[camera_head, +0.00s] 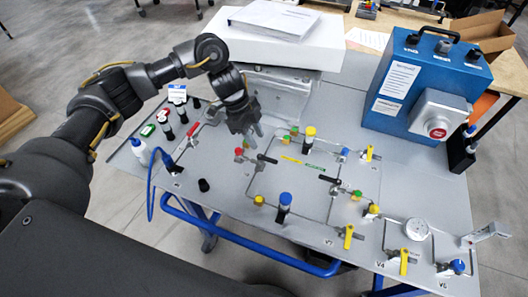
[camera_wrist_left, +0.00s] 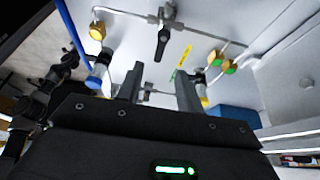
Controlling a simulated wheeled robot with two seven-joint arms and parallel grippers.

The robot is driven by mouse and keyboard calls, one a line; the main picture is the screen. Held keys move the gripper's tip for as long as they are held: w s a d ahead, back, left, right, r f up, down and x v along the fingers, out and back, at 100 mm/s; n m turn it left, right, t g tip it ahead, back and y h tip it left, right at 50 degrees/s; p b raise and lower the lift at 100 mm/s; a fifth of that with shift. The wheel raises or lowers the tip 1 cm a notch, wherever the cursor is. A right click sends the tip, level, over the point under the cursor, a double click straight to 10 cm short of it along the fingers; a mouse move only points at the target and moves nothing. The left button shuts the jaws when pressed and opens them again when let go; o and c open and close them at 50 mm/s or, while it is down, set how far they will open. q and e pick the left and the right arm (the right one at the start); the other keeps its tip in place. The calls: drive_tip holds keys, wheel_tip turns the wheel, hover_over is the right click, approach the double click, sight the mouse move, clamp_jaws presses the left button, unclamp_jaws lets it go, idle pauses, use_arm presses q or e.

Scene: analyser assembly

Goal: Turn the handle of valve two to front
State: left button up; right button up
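Several small valves sit on the grey panel (camera_head: 225,190); I cannot read which is labelled valve two. A valve with a black handle (camera_head: 267,158) lies just beyond my left gripper's fingertips. A black handle also shows in the left wrist view (camera_wrist_left: 162,44), ahead of the fingers. A second black handle (camera_head: 329,179) is further right, and a red handle (camera_head: 193,131) is to the left. Yellow handles (camera_head: 348,237) stand at the front and right. My left gripper (camera_head: 254,138) hangs over the panel, its two fingers (camera_wrist_left: 158,88) apart with nothing gripped. My right gripper is not in view.
A blue box (camera_head: 405,85) with a red button stands at the back right. A white box (camera_head: 285,40) with papers lies at the back. Blue-capped (camera_head: 284,205) and yellow-capped (camera_head: 308,138) parts rise from the panel. Small bottles (camera_head: 140,150) stand at the left edge.

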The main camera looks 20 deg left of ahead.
sight(267, 158)
use_arm(q)
drive_tip(key=p+x, duration=0.1)
drive_tip(key=x, duration=0.7)
drive_tip(key=shift+w, duration=0.1)
clamp_jaws()
